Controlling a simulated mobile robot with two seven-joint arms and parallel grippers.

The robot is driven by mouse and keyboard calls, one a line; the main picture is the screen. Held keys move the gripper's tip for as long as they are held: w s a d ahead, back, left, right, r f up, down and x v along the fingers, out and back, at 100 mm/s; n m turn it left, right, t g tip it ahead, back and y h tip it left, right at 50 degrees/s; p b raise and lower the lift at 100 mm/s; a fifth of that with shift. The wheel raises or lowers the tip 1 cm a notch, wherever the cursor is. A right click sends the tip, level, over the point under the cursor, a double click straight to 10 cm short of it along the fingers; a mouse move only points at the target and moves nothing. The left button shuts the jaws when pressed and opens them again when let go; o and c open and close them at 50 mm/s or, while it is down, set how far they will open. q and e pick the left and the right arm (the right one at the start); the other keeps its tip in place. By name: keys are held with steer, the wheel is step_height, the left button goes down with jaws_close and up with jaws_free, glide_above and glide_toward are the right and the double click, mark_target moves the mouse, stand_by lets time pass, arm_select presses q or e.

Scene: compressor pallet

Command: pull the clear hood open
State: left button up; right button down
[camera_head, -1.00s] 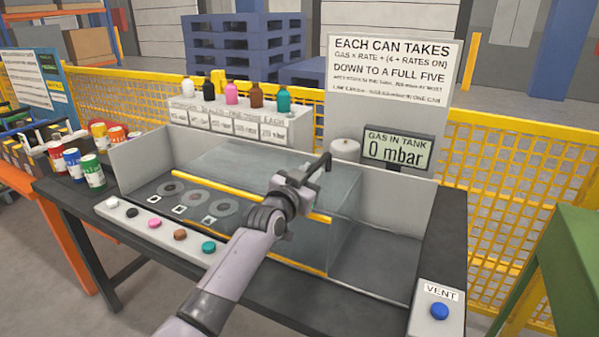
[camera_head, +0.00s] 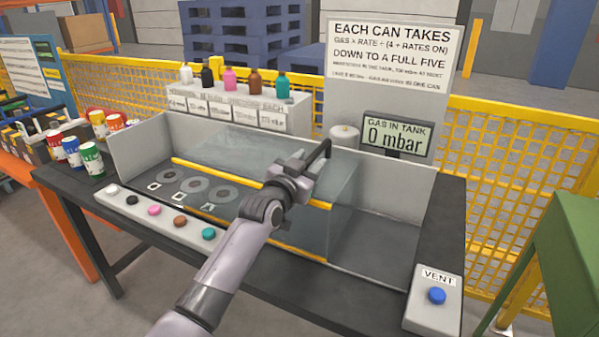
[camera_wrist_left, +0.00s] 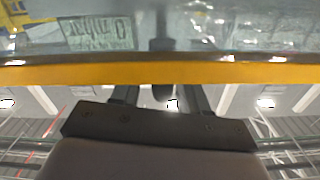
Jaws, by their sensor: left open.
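The clear hood (camera_head: 341,196) is a see-through box with yellow bars along its front edges, standing in the grey-walled bay on the dark bench. Its upper yellow bar (camera_head: 222,175) runs across the front and also crosses the left wrist view (camera_wrist_left: 80,75). My left gripper (camera_head: 319,161) is at the right part of this bar, its dark fingers reaching over the hood's top. In the left wrist view the open fingers (camera_wrist_left: 163,97) stand apart and pass out of sight at the bar; contact cannot be told. My right gripper is not in view.
A gauge display (camera_head: 397,135) reads 0 mbar behind the bay. A row of coloured buttons (camera_head: 154,210) lies in front, and a vent box (camera_head: 432,299) at the right corner. Cans (camera_head: 72,152) stand left; small bottles (camera_head: 230,80) stand on the back shelf.

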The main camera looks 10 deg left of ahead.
arm_select(q)
steer(key=shift+v, duration=3.05)
steer(key=shift+s, duration=0.1)
